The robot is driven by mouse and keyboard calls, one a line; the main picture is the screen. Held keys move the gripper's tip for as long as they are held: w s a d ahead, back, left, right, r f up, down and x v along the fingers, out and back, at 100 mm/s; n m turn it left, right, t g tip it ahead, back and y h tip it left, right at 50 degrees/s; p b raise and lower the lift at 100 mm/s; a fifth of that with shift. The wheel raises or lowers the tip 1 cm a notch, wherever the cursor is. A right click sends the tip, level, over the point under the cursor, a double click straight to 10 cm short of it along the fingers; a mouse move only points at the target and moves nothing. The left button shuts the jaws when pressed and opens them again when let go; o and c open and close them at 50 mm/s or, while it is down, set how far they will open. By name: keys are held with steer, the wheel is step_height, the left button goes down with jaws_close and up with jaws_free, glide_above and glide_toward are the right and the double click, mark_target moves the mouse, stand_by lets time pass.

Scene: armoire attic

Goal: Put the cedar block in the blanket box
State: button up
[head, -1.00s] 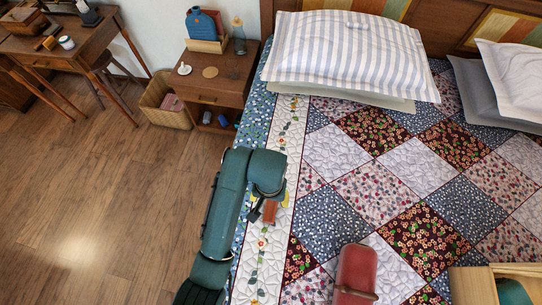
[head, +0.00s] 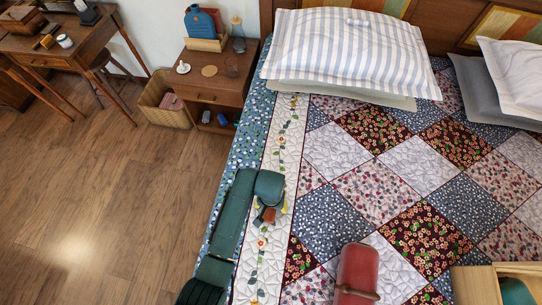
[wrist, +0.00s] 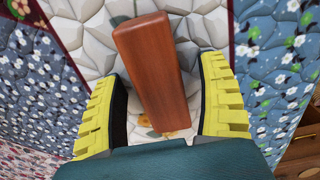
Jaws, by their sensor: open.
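The cedar block (head: 268,215), a reddish-brown bar, lies on the quilt's pale flowered strip near the bed's left edge. In the wrist view the block (wrist: 152,65) lies lengthwise between the two yellow fingers of my gripper (wrist: 163,75), with a gap showing on each side. My gripper (head: 271,207) is open; in the head view the arm hides part of it and of the block. A light wooden box (head: 474,286) with something green inside is cut off at the bottom right corner; it may be the blanket box.
A red case (head: 357,270) lies on the quilt between the block and the wooden box. Pillows (head: 346,50) cover the head of the bed. A nightstand (head: 217,90) stands left of the bed, with a basket (head: 166,102) beside it. The quilt's middle is clear.

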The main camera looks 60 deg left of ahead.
steer(key=c, duration=1.3)
